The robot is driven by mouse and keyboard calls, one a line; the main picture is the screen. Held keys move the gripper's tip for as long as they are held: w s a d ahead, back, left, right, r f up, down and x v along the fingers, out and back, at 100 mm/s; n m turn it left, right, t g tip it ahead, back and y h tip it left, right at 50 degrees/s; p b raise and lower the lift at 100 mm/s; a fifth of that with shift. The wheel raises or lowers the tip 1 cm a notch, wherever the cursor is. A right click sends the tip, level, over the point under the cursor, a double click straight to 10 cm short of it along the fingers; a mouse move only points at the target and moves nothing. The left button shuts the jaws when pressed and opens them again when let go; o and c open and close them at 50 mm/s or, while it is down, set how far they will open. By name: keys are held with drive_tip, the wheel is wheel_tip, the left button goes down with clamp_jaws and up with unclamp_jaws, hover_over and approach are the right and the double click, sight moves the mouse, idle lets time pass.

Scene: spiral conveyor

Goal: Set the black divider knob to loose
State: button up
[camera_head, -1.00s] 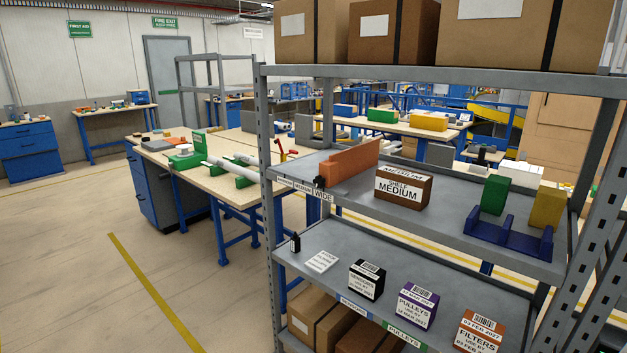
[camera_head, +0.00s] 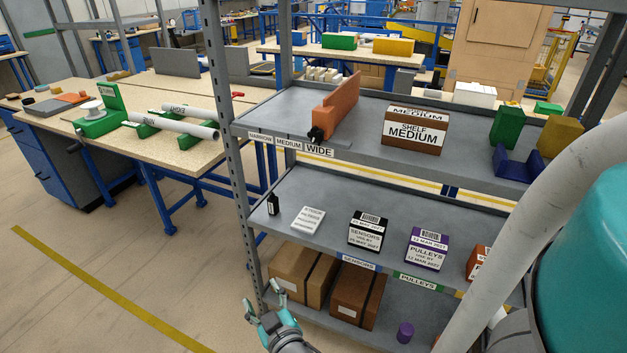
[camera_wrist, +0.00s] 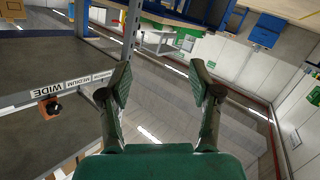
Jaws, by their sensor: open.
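The black divider knob (camera_head: 316,133) sits at the front of the orange divider (camera_head: 338,106) on the upper shelf, above the WIDE label (camera_head: 319,150). In the wrist view the knob (camera_wrist: 52,107) shows at the left beside the label strip, with part of the orange divider behind it. The knob's exact setting is too small to tell. My gripper (camera_head: 264,312) is at the lower left of the shelf unit in the head view, well below the knob. In the wrist view my gripper (camera_wrist: 160,88) is open, with nothing between its fingers.
A brown SHELF MEDIUM box (camera_head: 414,129) stands right of the divider. The grey rack post (camera_head: 228,130) rises left of the knob. The lower shelf (camera_head: 330,200) holds several labelled boxes. Open floor (camera_head: 110,260) lies to the left.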

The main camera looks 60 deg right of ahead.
drive_tip(key=w+d+r+m+g+h, duration=0.2)
drive_tip(key=w+d+r+m+h, duration=0.2)
drive_tip(key=d+r, duration=0.4)
drive_tip(key=m+g+h, duration=0.5)
drive_tip(key=m+g, duration=0.5)
drive_tip(key=m, duration=0.1)
approach(315, 136)
drive_tip(key=d, duration=0.9)
drive_tip(key=shift+w+d+f, duration=0.1)
drive_tip(key=shift+w+d, duration=0.2)
drive_tip(key=shift+w, duration=0.1)
drive_tip(key=c, duration=1.1)
